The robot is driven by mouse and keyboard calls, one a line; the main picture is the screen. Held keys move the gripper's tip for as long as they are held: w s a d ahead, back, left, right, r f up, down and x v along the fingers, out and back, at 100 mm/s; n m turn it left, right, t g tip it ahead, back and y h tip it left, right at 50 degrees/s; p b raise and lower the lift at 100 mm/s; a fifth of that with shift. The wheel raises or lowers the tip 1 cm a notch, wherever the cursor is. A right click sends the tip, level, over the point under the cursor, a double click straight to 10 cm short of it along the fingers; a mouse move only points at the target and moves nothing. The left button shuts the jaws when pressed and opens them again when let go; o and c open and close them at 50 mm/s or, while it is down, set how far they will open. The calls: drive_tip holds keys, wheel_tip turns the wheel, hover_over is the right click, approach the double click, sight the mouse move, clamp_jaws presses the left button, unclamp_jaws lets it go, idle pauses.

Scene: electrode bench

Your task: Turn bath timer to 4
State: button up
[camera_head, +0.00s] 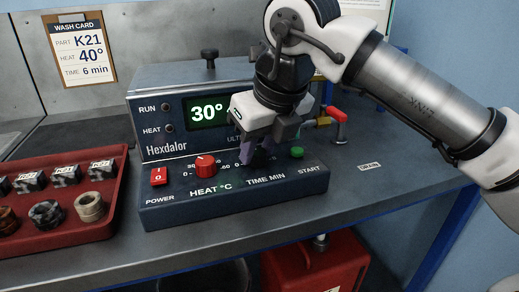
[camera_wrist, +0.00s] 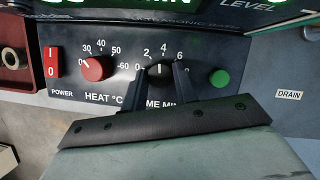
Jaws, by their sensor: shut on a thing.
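The black bath timer knob (camera_wrist: 159,71) sits on the slanted panel of the Hexdalor bath (camera_head: 160,215), above the TIME MIN label. In the wrist view its white pointer mark points nearly straight up, close to the 4 on the scale. My gripper (camera_head: 248,156) is over the panel and hides the knob in the head view. In the wrist view my gripper's fingers (camera_wrist: 161,79) are shut on the knob, one on each side. The lit display (camera_head: 207,113) reads 30° in the head view, with its right part hidden by my gripper.
The red heat knob (camera_head: 205,166) and red power switch (camera_head: 159,176) are left of the timer; the green start button (camera_head: 297,152) is right. A red tray (camera_head: 75,233) with several parts stands at left. A wash card (camera_head: 81,48) reads K21, 40°, 6 min.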

drive_tip(key=shift+m, duration=0.6)
drive_tip(key=shift+h, duration=0.3)
drive_tip(key=o, duration=1)
drive_tip(key=p+v, duration=0.9)
drive_tip(key=v, duration=0.4)
drive_tip(key=shift+s+d+r, duration=0.15)
drive_tip(key=shift+s+r, duration=0.1)
drive_tip(key=shift+r, duration=0.05)
